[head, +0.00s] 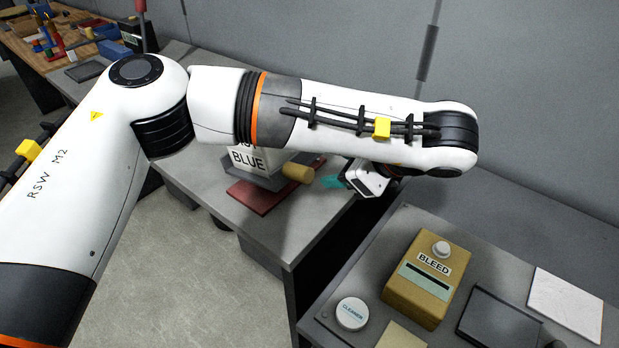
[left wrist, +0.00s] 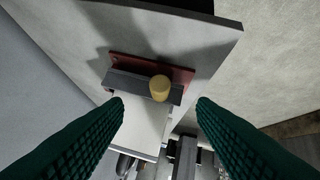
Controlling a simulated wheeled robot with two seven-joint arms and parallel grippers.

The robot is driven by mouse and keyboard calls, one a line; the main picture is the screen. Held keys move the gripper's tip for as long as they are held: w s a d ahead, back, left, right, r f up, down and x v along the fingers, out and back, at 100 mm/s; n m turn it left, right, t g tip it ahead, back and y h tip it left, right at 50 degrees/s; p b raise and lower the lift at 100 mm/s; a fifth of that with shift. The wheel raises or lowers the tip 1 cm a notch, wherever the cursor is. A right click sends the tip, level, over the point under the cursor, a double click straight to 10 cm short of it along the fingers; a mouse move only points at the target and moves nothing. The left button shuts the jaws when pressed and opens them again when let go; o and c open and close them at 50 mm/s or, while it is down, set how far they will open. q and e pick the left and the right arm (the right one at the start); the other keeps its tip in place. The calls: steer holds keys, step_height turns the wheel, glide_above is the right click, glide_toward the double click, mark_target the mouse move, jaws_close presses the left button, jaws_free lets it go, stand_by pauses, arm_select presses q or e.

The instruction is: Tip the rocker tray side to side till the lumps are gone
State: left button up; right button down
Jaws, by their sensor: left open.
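The rocker tray shows partly in the head view as a dark grey piece (head: 262,180) on a red base (head: 262,197), with a tan knob (head: 298,172) on its right side. A white part lettered BLUE (head: 247,159) stands at it, mostly hidden by my left arm. In the left wrist view the knob (left wrist: 160,88) lies between and beyond the fingertips, with the red base (left wrist: 184,73) behind it. My left gripper (left wrist: 160,101) is open and empty, apart from the knob; its teal fingers also show in the head view (head: 333,182). No lumps can be seen. My right gripper is out of view.
A second grey bench at the lower right holds a box marked BLEED (head: 423,300), a round CLEANER tin (head: 352,314), a dark tray (head: 497,322) and a white slab (head: 567,303). A gap separates the benches. A wooden workbench (head: 38,48) with small items stands at the far left.

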mark_target(309, 175)
arm_select(q)
steer(key=x, duration=1.2)
steer(key=shift+d, duration=0.1)
jaws_close()
